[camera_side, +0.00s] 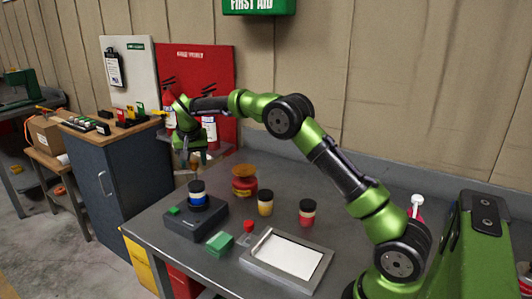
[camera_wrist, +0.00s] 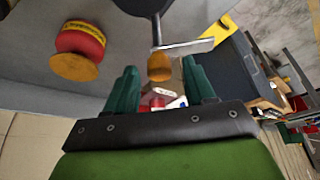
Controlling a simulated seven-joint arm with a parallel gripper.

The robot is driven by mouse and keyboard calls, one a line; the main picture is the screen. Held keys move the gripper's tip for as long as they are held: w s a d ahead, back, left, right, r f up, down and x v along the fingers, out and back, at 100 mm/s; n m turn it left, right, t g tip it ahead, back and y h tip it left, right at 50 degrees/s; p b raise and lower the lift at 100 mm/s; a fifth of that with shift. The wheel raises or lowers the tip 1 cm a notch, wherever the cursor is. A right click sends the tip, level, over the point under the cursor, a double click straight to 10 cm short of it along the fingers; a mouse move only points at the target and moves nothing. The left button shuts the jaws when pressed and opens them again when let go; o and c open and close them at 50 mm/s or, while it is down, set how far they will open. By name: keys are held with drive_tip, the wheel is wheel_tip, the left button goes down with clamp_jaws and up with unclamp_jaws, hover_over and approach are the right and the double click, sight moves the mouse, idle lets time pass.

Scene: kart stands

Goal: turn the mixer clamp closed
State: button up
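The mixer (camera_side: 190,222) is a dark box with a green button at the left of the bench, with a blue-and-white can on it under a dark cap (camera_side: 196,186). The clamp handle seems to be the wooden knob (camera_wrist: 160,67) on a thin metal rod in the wrist view, running to a dark round part (camera_wrist: 140,5) at the top edge. The knob also shows in the side view (camera_side: 194,160), above the can. My gripper (camera_side: 192,156) is open, pointing down over it. In the wrist view, the knob lies between the fingertips (camera_wrist: 159,66), with gaps on both sides; contact cannot be told.
A red pot with an orange lid (camera_side: 244,182) stands right of the mixer. Two small jars (camera_side: 265,203) (camera_side: 307,213), a green block (camera_side: 219,243) and a framed white panel (camera_side: 287,256) are nearby. A dark cabinet (camera_side: 115,185) stands left of the bench.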

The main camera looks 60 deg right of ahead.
clamp_jaws()
drive_tip(key=n, duration=0.2)
drive_tip(key=n+t+y, duration=0.1)
drive_tip(key=n, duration=0.1)
drive_tip(key=shift+s+d+n+y, duration=0.1)
drive_tip(key=shift+d+n+y, duration=0.05)
drive_tip(key=shift+n+y, duration=0.15)
drive_tip(key=n+y, duration=0.1)
drive_tip(key=n, duration=0.3)
drive_tip(key=shift+d+n+y, duration=0.1)
drive_tip(key=shift+n+y, duration=0.2)
drive_tip(key=shift+y, duration=0.1)
drive_tip(key=n, duration=0.2)
drive_tip(key=n+y, duration=0.1)
drive_tip(key=n, duration=0.1)
drive_tip(key=shift+d+n+y, duration=0.1)
drive_tip(key=shift+n+y, duration=0.2)
drive_tip(key=shift+n+g+y, duration=0.5)
drive_tip(key=shift+n+y, duration=0.2)
drive_tip(key=shift+n, duration=1.4)
drive_tip(key=shift+o, duration=0.2)
unclamp_jaws()
